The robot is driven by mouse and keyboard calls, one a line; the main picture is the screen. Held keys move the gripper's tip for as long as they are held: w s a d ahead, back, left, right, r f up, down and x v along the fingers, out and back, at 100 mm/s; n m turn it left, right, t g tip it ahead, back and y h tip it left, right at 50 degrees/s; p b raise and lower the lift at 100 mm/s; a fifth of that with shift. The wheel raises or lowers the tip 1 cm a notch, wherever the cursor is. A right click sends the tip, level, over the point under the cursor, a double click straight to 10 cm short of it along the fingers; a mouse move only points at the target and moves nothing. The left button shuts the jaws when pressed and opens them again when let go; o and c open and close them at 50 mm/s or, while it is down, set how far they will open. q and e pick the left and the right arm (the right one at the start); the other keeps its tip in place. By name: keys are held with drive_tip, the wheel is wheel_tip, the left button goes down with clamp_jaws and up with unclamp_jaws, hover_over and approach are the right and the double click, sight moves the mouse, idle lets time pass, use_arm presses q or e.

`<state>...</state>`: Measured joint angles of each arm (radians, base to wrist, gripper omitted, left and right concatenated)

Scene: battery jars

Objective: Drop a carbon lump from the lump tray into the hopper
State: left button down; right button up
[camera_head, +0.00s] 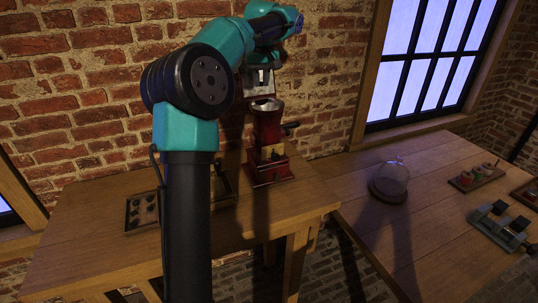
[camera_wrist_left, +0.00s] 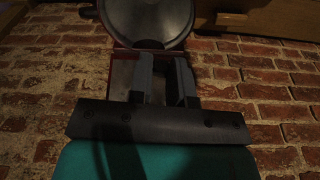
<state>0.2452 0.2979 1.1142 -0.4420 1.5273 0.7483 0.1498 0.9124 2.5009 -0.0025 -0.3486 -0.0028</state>
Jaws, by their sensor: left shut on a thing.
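A red machine (camera_head: 268,150) with a round metal hopper (camera_head: 266,104) on top stands at the back of the left table. My left gripper (camera_head: 261,82) is just above the hopper mouth, shut on a dark carbon lump that is hard to make out. In the left wrist view, my gripper fingers (camera_wrist_left: 167,84) are close together, with something dark between them. The wide round hopper bowl (camera_wrist_left: 148,18) shows beyond the fingertips. The lump tray (camera_head: 128,229), with several dark lumps, lies on the left table, partly hidden behind my left arm. My right gripper is out of view.
A brass-edged item (camera_head: 226,185) stands partly behind my left arm. A brick wall (camera_head: 325,70) rises close behind the machine.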

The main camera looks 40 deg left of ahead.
use_arm(q)
drive_tip(key=shift+f, duration=3)
drive_tip(key=c, duration=1)
unclamp_jaws()
drive_tip(key=r, duration=0.5)
drive_tip(key=s+d+r, duration=0.1)
drive_tip(key=r, duration=0.5)
drive_tip(key=d+r, duration=0.1)
drive_tip(key=r, duration=0.5)
drive_tip(key=shift+s+d+r, duration=0.15)
